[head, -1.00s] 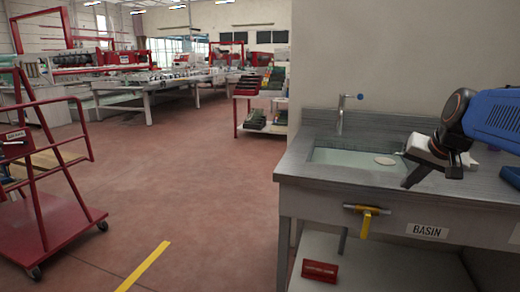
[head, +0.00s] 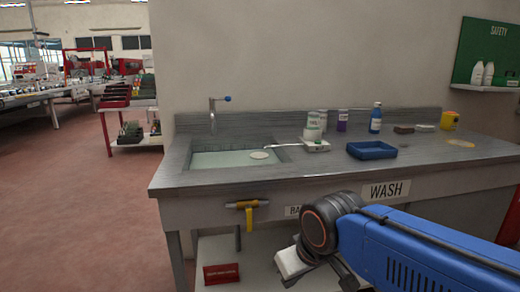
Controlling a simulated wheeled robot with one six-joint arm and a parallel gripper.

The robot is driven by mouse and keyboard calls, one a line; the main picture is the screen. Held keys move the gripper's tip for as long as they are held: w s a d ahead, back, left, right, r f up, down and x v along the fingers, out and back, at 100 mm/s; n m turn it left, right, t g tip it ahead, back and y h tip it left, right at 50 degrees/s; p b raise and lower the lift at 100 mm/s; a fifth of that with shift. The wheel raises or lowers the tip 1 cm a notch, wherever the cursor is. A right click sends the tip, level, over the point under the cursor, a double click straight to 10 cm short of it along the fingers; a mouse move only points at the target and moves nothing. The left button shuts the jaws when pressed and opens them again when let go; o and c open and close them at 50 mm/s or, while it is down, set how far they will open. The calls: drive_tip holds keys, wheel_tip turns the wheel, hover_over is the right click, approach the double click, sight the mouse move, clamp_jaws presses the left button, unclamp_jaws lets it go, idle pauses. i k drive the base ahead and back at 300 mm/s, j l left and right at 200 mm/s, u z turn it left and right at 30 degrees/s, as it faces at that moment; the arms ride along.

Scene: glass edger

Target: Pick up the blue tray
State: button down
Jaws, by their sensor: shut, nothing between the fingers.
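The blue tray (head: 371,152) is a small, shallow, open box. It lies flat on the grey counter (head: 230,178), right of the basin and towards the middle of the worktop. It looks empty from here. My gripper (head: 293,272) is at the lower middle of the head view, in front of the counter and below its top edge. It is well apart from the tray, to its lower left. It is shut and holds nothing; its fingertips show only poorly near the bottom edge of the picture.
A basin (head: 235,160) with a tap (head: 212,113) is on the left. A purple-labelled jar (head: 342,121) and a blue bottle (head: 376,118) stand behind. A yellow tub (head: 449,121) is further right.

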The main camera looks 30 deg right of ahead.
sight(371, 150)
drive_tip(key=z, duration=1.35)
